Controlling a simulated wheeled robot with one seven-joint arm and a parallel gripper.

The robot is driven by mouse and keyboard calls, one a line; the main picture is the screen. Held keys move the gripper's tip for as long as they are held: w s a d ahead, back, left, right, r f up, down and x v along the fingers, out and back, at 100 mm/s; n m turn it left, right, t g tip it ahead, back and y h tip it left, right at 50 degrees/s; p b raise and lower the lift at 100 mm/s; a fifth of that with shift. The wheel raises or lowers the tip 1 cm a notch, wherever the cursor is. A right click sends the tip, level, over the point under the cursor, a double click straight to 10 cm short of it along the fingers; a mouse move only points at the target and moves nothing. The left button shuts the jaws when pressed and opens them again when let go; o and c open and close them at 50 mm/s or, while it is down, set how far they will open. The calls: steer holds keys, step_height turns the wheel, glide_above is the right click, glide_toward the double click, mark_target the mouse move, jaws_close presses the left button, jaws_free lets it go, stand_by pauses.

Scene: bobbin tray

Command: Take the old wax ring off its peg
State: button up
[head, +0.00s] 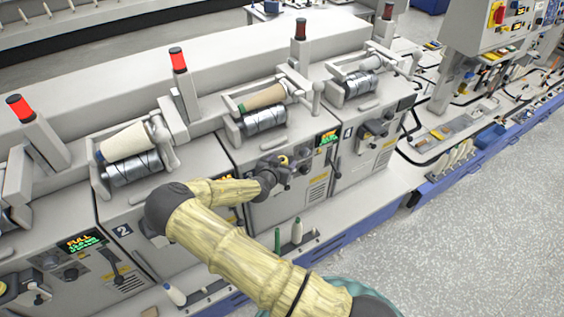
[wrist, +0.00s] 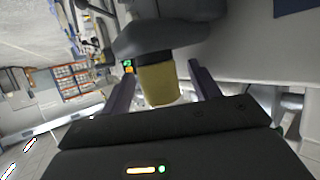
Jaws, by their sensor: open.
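The old wax ring appears as a dull yellow cylinder (wrist: 157,84) in the middle of the wrist view, against a dark grey fitting (wrist: 155,35). The peg itself is hidden. My gripper (wrist: 161,72) is open, with one finger on each side of the yellow cylinder. A gap shows on both sides, so the fingers do not appear to grip it. In the head view my gripper (head: 279,178) is at the front of the third winding unit, beside a small yellow piece (head: 284,160). My arm hides part of the unit there.
Neighbouring winding units carry a cream bobbin (head: 126,142) and a tan bobbin (head: 264,97) above metal drums. The floor (head: 440,245) at the right is clear.

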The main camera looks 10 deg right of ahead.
stand_by(0.3)
steer(key=c, duration=1)
steer(key=shift+c, duration=0.2)
step_height(320, 180, up, 10)
steer(key=shift+b, duration=1.25)
